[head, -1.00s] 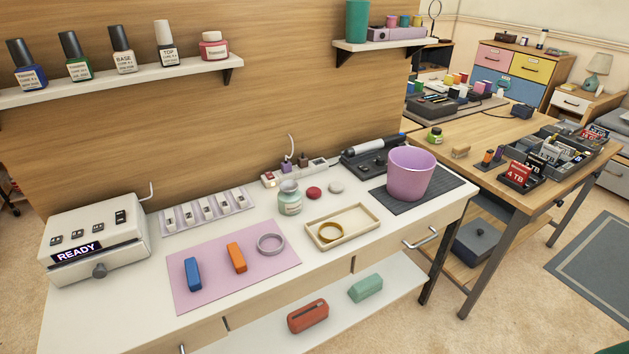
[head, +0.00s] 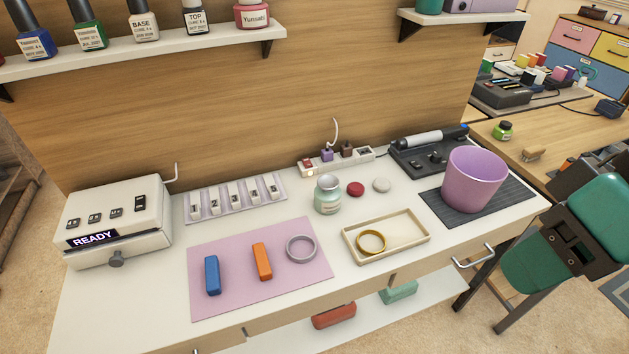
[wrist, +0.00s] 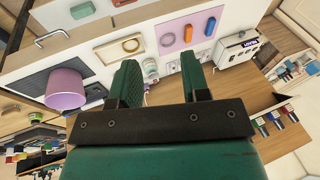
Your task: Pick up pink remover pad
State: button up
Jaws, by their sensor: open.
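The round, dark-pink remover pad (head: 355,188) lies flat on the white desk (head: 90,310), between a pale green bottle (head: 327,195) and a round whitish pad (head: 381,185). My gripper shows in the wrist view (wrist: 158,62), with two green fingers spread apart and nothing held between them. It is above and well apart from the desk. I cannot make out the pink pad in the wrist view. In the head view, green and dark parts of my arm show at the right, beyond the purple bin.
The purple bin (head: 474,180) stands on a dark mat (head: 432,200) at the right. A tray (head: 420,256) holds a gold ring (head: 371,242) in front of the pads. A power strip (head: 363,157) lies behind them. A shelf (head: 130,55) with bottles overhangs the back left.

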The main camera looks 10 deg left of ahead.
aim_at(354, 189)
jog(key=u, duration=0.9)
jog(key=i, duration=0.85)
jog(key=u, duration=0.8)
